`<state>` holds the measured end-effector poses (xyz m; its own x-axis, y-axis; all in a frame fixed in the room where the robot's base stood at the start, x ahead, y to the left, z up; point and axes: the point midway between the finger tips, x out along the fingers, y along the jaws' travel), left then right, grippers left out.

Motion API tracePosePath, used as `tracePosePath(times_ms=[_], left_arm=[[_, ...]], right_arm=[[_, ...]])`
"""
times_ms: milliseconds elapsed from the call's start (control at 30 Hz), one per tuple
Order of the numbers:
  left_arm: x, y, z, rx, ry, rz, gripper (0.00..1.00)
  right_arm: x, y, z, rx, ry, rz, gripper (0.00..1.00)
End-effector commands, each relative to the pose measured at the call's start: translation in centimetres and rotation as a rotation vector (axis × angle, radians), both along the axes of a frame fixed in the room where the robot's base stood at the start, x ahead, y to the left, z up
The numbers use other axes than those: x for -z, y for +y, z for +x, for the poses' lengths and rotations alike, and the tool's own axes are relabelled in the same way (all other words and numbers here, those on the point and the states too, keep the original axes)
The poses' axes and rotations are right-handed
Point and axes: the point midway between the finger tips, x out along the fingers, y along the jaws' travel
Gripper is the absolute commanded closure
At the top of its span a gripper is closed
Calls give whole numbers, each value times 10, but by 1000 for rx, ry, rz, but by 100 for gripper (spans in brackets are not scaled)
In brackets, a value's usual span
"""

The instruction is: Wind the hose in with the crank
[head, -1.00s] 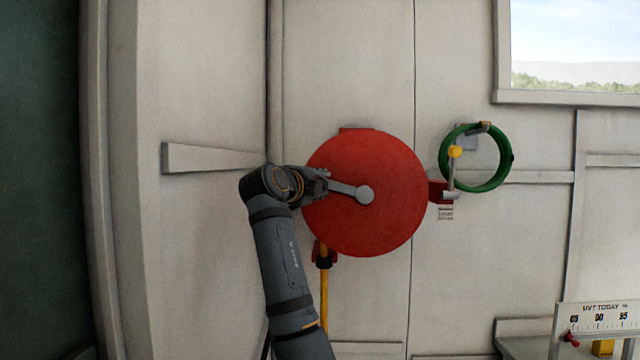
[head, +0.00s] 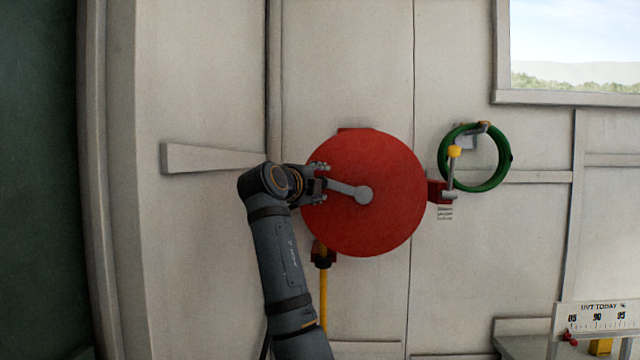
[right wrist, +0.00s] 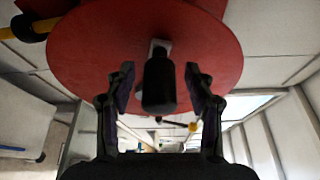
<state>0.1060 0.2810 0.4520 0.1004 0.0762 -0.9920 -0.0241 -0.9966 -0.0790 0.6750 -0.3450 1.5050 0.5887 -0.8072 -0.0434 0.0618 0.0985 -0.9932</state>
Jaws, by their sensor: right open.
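A round red reel (head: 385,210) is mounted on the pale wall, and it also fills the top of the right wrist view (right wrist: 90,50). Its grey crank arm (head: 348,188) runs from the hub to the left. The dark crank handle (right wrist: 159,85) stands between the two fingers of my right gripper (right wrist: 161,92), with a gap on each side. My right gripper is open around the handle; in the head view (head: 318,184) it is at the reel's left edge. The yellow hose (head: 323,300) hangs below the reel's lower left. My left gripper is out of view.
A green coiled hose (head: 446,166) hangs on the wall right of the reel, beside a lever with a yellow knob (head: 454,151). A wedge-shaped grey bar (head: 205,158) is on the wall at left. A scale board (head: 598,316) stands at lower right.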

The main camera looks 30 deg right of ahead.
Motion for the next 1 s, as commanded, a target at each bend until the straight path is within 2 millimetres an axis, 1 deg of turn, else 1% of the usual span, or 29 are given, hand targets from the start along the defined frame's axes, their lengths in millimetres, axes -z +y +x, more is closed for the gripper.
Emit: tracePosePath(times_ms=[67,300,433,533,800,867,967,1000], left_arm=[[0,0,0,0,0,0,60],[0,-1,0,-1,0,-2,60],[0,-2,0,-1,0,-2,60],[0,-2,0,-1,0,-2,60],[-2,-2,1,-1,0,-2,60],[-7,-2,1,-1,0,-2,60],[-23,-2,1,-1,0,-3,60],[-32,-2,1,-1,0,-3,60]], right_arm=[[0,8,-4,-3,-1,0,46],[-2,45,-31,-5,-3,1,46],[-3,57,-40,-3,-1,0,46],[-3,59,-43,-1,-1,1,46],[-3,59,-42,-4,7,-9,46],[-2,58,-39,-16,37,-42,46],[6,53,-31,-59,149,-180,46],[10,51,-27,-80,210,-264,46]])
